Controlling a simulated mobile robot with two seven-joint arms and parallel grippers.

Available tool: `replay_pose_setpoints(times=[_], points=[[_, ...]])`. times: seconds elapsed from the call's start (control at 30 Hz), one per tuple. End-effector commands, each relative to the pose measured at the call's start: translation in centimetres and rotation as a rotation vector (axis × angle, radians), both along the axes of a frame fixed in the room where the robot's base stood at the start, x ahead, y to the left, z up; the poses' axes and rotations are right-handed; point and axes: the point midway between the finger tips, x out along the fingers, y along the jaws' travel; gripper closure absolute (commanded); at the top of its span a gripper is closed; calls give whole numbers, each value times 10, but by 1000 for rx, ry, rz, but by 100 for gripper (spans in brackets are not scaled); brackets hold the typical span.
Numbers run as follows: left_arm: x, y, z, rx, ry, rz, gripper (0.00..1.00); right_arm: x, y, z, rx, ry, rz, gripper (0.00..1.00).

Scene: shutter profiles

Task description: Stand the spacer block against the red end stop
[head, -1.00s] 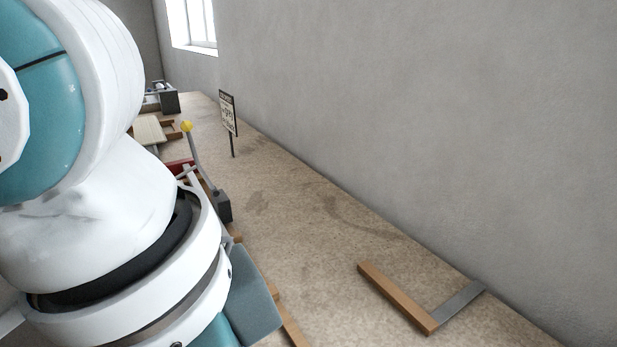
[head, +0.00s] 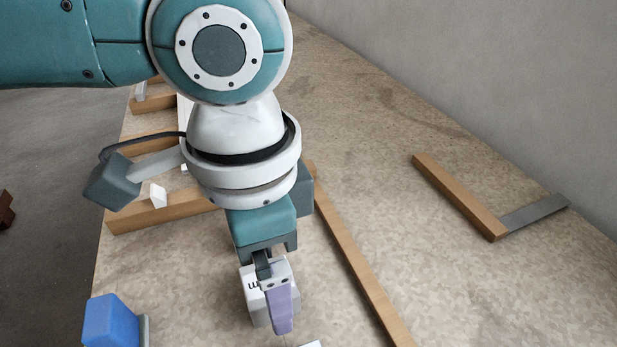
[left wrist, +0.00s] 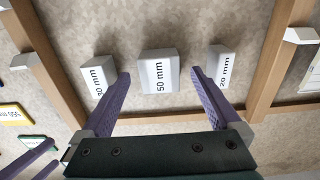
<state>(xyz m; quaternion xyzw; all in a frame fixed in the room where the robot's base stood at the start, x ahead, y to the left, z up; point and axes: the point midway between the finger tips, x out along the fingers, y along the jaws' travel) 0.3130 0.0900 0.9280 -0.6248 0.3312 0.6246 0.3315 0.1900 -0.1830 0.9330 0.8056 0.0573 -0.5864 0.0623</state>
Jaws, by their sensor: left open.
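My left gripper (head: 278,322) is open, pointing down. In the left wrist view its purple fingers (left wrist: 161,73) appear either side of a pale spacer block marked 50 mm (left wrist: 158,70). I cannot tell how far above the block they are. A block marked 30 mm (left wrist: 98,75) lies left of it, and one marked 20 mm (left wrist: 221,66) right of it. In the head view a pale lettered block (head: 252,300) shows partly behind the near finger. I cannot make out the red end stop in either current view.
A long wooden rail (head: 362,270) runs right of the gripper. An L-shaped piece of wood (head: 455,195) and grey metal (head: 535,213) lies by the wall. A blue block (head: 112,322) stands at lower left. Unclear purple bars (left wrist: 27,158) show at lower left of the wrist view.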

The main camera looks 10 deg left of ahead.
Motion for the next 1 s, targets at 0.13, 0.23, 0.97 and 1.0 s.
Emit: replay_pose_setpoints(times=[0.13, 0.23, 0.97, 1.0], points=[[-1, 0, -18, 1, 2, 0, 3, 0, 0, -4, 0, 0, 0, 8], [-1, 0, -20, 0, 0, -1, 3, 0, 0, -4, 0, 0, 0, 8], [-1, 0, -19, 0, 0, -1, 67, 0, 0, -4, 0, 0, 0, 8], [-1, 0, -19, 0, 0, -1, 71, 0, 0, -4, -1, 0, 0, 8]])
